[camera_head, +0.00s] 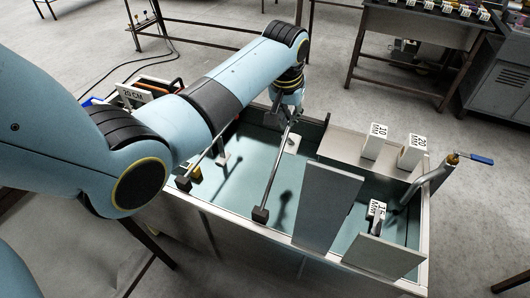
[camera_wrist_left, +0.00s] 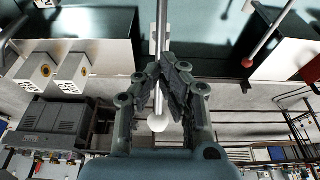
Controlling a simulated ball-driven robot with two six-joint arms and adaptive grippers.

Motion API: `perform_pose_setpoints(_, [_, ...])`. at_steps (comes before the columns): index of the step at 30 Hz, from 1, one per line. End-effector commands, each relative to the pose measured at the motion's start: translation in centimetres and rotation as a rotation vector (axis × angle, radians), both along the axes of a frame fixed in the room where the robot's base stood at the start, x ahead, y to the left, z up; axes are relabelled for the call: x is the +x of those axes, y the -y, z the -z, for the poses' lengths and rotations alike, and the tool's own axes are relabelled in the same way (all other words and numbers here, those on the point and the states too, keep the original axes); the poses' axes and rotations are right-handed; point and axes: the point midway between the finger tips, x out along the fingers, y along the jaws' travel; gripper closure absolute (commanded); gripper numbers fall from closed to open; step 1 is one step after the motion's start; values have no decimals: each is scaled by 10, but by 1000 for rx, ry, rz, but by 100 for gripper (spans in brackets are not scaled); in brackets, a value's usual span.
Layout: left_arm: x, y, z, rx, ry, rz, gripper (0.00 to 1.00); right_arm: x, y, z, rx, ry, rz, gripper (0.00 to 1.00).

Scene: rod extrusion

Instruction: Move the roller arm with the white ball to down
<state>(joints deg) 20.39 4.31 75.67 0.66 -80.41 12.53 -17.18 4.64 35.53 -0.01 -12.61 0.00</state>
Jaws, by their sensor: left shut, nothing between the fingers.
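The roller arm is a thin grey rod (camera_head: 275,175) rising at a slant from a dark block (camera_head: 261,214) in the tank. Its white ball (camera_wrist_left: 158,124) shows in the left wrist view at the near end of the rod (camera_wrist_left: 162,30), between the finger linkages. My left gripper (camera_head: 293,113) is at the upper end of this rod in the head view. Its fingers (camera_wrist_left: 162,70) are shut and cover part of the rod; whether they touch it is unclear. Another rod with a red ball (camera_wrist_left: 247,62) stands apart at right in the wrist view. My right gripper is not in view.
The tank (camera_head: 425,215) has upright grey panels (camera_head: 329,205) at right. White marked blocks (camera_head: 375,140) sit on its back ledge. A blue-handled lever (camera_head: 480,159) stands at its right end. A workbench (camera_head: 410,25) is behind. My left arm crosses above the tank.

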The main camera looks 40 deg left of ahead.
Motion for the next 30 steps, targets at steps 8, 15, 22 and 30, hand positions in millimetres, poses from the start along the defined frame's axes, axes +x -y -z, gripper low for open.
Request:
perform_pose_setpoints(8, [7,-2,10,0,0,0,100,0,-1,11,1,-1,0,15])
perform_pose_setpoints(15, [13,-3,17,0,-1,0,100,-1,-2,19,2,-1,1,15])
perform_pose_setpoints(22, [20,-5,24,0,0,0,100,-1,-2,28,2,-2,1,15])
perform_pose_setpoints(30, [24,-6,29,0,0,0,100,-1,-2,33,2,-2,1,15])
